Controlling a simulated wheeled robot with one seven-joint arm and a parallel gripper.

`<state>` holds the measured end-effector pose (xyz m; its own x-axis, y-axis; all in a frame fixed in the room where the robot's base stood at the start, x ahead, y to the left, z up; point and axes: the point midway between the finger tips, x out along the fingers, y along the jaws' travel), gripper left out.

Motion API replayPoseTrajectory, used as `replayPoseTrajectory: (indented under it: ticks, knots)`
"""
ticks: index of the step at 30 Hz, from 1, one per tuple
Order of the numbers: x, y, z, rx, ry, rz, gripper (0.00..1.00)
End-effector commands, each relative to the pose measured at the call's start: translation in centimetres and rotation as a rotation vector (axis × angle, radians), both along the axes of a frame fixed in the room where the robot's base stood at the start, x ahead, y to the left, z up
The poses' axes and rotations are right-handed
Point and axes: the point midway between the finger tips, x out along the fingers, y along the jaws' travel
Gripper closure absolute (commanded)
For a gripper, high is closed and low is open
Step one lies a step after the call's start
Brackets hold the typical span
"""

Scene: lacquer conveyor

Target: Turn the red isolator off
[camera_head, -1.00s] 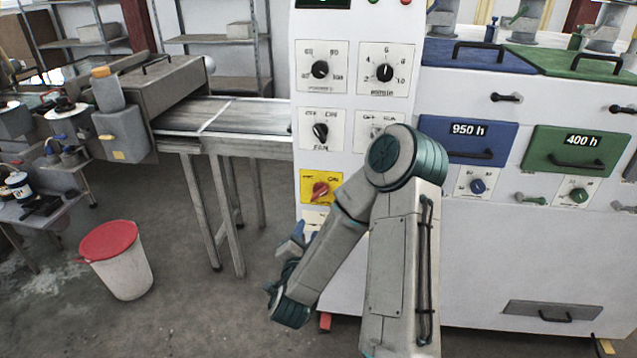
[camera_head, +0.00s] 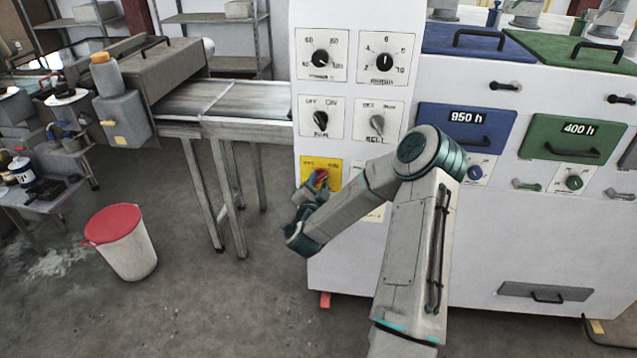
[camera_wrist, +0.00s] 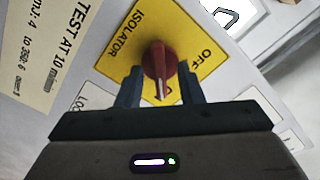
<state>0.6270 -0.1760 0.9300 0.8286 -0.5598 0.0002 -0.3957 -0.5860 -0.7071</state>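The red isolator knob (camera_wrist: 160,66) sits on a yellow plate (camera_wrist: 127,47) lettered "ISOLATOR" and "OFF" in the wrist view. A second label by the knob's tip is partly hidden. The knob's pointer is directed toward my gripper's palm, at that covered label. My gripper (camera_wrist: 161,82) is open, with one blue finger on each side of the knob and a small gap showing on both sides. In the head view the yellow plate (camera_head: 309,165) is low on the white panel, and my gripper (camera_head: 316,184) is in front of it, partly covering the red knob.
Above the isolator are the FAN knob (camera_head: 320,121), the BELT knob (camera_head: 377,121) and two dials. A conveyor (camera_head: 230,103) stands to the left of the panel. A white bucket with a red lid (camera_head: 113,223) stands on the floor at left. The floor in front is clear.

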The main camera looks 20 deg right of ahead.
Motion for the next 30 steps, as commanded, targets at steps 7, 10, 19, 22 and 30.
replayPoseTrajectory:
  ticks: [7, 10, 19, 22, 30]
  knots:
    - [0.18, -0.14, -0.01, 0.0, 0.0, 0.0, 0.66]
    - [0.17, -0.13, -0.01, 0.0, 0.0, 0.0, 0.78]
    - [0.16, -0.12, -0.01, -0.002, 0.002, 0.0, 1.0]
    - [0.16, -0.14, -0.02, -0.014, 0.008, 0.0, 1.0]
    - [0.19, -0.07, -0.15, -0.115, 0.071, 0.0, 1.0]
